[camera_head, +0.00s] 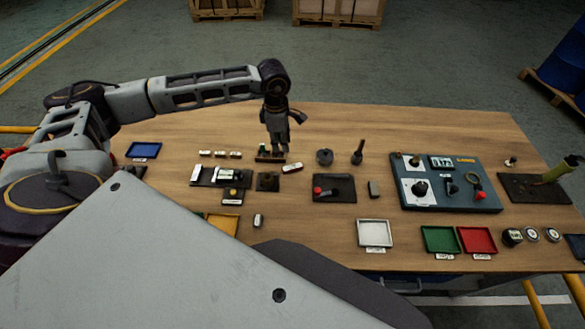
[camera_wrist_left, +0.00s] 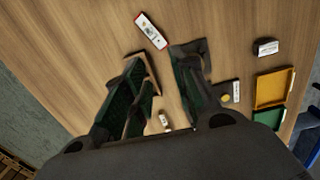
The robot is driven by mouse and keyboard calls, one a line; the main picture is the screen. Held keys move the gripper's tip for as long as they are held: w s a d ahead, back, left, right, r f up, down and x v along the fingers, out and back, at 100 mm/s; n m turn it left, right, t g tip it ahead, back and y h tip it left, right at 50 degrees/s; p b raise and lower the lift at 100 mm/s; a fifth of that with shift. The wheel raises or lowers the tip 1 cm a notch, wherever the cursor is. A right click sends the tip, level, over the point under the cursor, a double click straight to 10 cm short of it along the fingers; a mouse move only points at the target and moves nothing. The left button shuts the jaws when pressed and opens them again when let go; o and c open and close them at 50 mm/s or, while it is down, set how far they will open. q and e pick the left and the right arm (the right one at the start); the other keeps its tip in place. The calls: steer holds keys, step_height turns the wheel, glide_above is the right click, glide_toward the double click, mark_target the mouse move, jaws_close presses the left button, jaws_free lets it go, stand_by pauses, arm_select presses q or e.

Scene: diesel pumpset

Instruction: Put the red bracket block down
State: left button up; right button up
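A small block with a white, dark-marked top and red edges, which looks like the red bracket block (camera_head: 292,167), lies on the wooden table. It also shows in the left wrist view (camera_wrist_left: 151,30), beyond my fingertips and apart from them. My left gripper (camera_head: 275,154) points down, just left of the block, at a low brown stand (camera_head: 262,160) with something green at it. In the left wrist view its two fingers (camera_wrist_left: 164,70) are spread, with table visible between them. I see nothing clearly held. The fingertips partly hide the stand. My right gripper is out of view.
A dark square plate (camera_head: 267,182) and a black plate with a red knob (camera_head: 347,188) lie nearby. Small white-labelled pieces (camera_head: 220,154) sit to the left. A grey panel with fittings (camera_head: 444,199) is at right. Bare table (camera_head: 420,130) lies behind.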

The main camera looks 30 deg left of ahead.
arm_select(q)
steer(key=n, duration=0.3)
steer(key=w+d+n, duration=0.1)
steer(key=n, duration=0.1)
steer(key=shift+r+t+h, duration=0.1)
steer(key=shift+t+h, duration=0.2)
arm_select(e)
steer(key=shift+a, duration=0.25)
arm_select(q)
steer(key=p, duration=0.2)
glide_above(290, 167)
steer(key=shift+f, duration=4.3)
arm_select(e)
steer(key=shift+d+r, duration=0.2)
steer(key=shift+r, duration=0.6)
arm_select(q)
steer(key=shift+s, duration=0.1)
steer(key=shift+f, duration=0.1)
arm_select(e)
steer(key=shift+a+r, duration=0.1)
